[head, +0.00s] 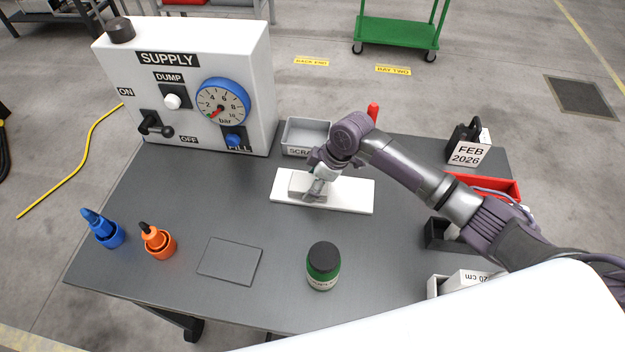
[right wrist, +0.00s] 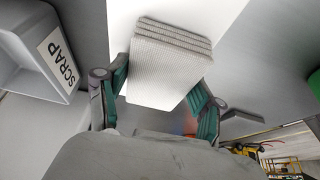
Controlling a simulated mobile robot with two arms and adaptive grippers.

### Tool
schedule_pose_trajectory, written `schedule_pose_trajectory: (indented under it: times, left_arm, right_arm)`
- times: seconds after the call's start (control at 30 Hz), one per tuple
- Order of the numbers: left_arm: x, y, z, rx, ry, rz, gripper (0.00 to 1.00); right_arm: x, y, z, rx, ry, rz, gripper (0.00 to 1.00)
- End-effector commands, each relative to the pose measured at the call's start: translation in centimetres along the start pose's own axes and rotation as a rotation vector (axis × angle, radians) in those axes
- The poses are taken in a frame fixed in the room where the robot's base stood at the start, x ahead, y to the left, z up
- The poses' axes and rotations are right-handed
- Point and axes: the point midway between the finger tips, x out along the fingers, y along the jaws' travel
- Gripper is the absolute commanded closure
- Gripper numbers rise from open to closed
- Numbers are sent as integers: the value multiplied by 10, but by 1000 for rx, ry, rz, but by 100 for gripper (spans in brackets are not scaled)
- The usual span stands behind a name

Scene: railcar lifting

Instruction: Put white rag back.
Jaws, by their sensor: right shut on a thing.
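The white rag (head: 298,183) is a folded, ribbed, pale grey-white stack at the left half of a flat white board (head: 352,194) on the table. It shows large in the right wrist view (right wrist: 165,70) between the two green-padded fingers. My right gripper (head: 314,190) is shut on the rag, over the board. I cannot tell whether the rag touches the board or is just above it. My left gripper is not in view.
The SCRAP bin (head: 305,136) stands just behind the board. The white supply panel (head: 195,85) is at the back left. A green jar (head: 323,267), blue bottle (head: 102,229) and orange bottle (head: 157,241) stand in front. A dark square outline (head: 230,261) lies empty.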

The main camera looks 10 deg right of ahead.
Motion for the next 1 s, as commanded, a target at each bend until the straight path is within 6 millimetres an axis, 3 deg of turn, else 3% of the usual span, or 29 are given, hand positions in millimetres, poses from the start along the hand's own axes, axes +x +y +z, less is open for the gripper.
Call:
schedule_pose_trajectory:
  times: [0.33, 0.37, 0.5, 0.83, 1.0]
  left_arm:
    - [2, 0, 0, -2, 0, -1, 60]
    - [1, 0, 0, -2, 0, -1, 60]
    - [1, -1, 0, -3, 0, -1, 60]
    - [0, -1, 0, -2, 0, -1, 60]
    - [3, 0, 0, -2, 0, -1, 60]
  right_arm:
    - [4, 0, 1, 1, 0, 0, 66]
    - [3, 0, 1, 0, 1, 0, 28]
    - [3, 0, 1, 0, 1, 0, 8]
    - [1, 0, 0, 0, 1, 0, 8]
    - [-16, 1, 0, 0, 3, 2, 8]
